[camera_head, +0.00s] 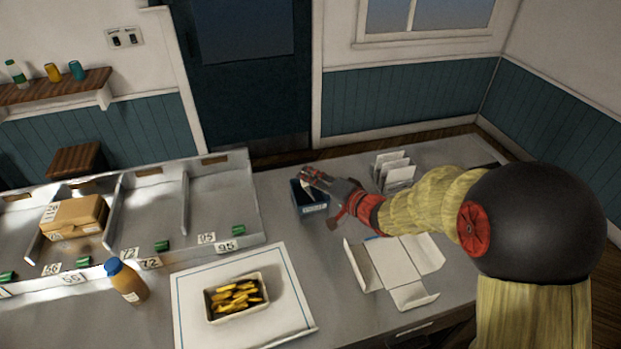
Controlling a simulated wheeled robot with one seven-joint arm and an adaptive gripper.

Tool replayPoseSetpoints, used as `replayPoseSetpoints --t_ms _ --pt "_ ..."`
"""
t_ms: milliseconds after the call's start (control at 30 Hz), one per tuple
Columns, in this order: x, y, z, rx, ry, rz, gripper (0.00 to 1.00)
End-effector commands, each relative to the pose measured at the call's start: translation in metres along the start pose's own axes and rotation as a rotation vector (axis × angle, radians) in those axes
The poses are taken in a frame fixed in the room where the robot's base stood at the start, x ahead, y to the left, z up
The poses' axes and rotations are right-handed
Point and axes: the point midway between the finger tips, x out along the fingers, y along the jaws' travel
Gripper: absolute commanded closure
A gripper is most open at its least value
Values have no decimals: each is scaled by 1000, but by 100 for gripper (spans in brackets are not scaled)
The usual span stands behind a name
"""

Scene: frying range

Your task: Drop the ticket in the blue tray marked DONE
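A small dark blue tray (299,204) stands on the counter near the middle of the view. A white patch shows on its front side; I cannot tell whether it is a label or the ticket, and no writing on it is readable. My gripper (306,174) is right above the tray and covers part of its opening. The fingers are small and dark here, so I cannot tell whether they are open or shut. I cannot make out a ticket between them.
Right of the tray are a white card rack (394,171) and an unfolded white carton (397,267). In front lie a white mat (190,312) with a fries tray (236,297) and a sauce bottle (127,281). Metal bays on the left hold a cardboard box (75,216).

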Motion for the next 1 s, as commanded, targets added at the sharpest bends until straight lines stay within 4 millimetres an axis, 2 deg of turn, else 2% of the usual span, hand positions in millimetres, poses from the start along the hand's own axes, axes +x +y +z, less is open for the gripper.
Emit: replayPoseSetpoints --t_ms 100,467,567,1000 --pt "0 0 0 0 0 0 74" --pt "-5 0 0 0 1 0 74" --pt "-16 0 -2 -1 3 1 74" --pt "-99 0 -2 -1 4 1 74"
